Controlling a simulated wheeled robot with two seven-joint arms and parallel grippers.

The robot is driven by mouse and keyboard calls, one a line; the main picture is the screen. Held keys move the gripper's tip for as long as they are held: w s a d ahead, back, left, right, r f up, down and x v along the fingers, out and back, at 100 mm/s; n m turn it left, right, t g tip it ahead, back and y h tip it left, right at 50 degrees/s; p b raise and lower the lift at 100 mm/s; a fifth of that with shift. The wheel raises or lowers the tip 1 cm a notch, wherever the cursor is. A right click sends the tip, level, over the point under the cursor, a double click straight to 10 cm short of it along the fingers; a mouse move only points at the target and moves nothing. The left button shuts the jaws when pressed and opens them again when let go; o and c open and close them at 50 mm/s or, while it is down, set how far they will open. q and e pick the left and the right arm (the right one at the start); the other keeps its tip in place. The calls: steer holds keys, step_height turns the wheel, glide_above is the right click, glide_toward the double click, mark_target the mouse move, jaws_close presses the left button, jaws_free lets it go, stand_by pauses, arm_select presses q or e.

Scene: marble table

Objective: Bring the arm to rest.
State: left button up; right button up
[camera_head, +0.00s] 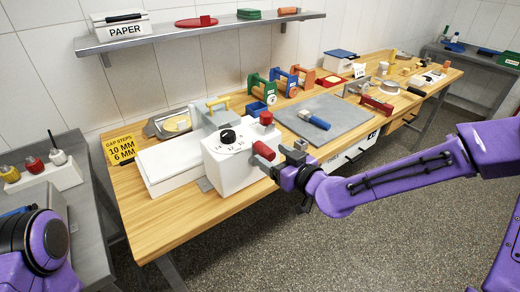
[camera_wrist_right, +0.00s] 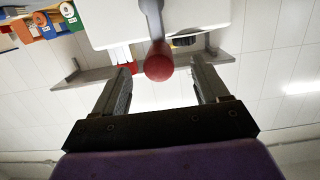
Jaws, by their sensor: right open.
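My right gripper (camera_head: 288,156) is open at the front edge of the wooden table, beside the white machine with a black dial (camera_head: 232,160). In the right wrist view the two fingers of my right gripper (camera_wrist_right: 162,82) stand wide apart. A red-ended lever (camera_wrist_right: 158,62) shows between or just beyond them, with a gap on each side; nothing is gripped. In the head view a red handle (camera_head: 264,151) on the machine's side is close to the fingertips. Part of my left arm shows at the lower left; its gripper is out of view.
The wooden table (camera_head: 180,222) carries a grey mat (camera_head: 345,118) with a blue-handled brush (camera_head: 314,119), colored stands and a red block. A shelf (camera_head: 200,30) runs along the wall. A grey side table (camera_head: 90,215) is at left. The floor in front is clear.

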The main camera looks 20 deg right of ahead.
steer(key=shift+p+v, duration=0.3)
steer(key=shift+v, duration=1)
steer(key=shift+f, duration=0.15)
steer(key=s+d+f+m+g+h, duration=0.25)
steer(key=s+f, duration=0.35)
steer(key=f, duration=0.4)
steer(key=s+d+f+m+g+h+b, duration=0.1)
steer(key=s+d+f+m+g+h, duration=0.15)
steer(key=s+f, duration=0.6)
steer(key=s+d+f+m+g+h, duration=0.1)
steer(key=s+d+f+m+g, duration=0.2)
steer(key=f, duration=0.9)
steer(key=s+d+f+m+g+h, duration=0.1)
steer(key=s+f+g, duration=0.1)
steer(key=s, duration=0.4)
steer(key=s+d+f+m+g+h, duration=0.1)
steer(key=s+d+f+g+h, duration=0.1)
steer(key=s, duration=0.4)
steer(key=shift+s+f+m, duration=0.4)
steer(key=shift+f, duration=0.5)
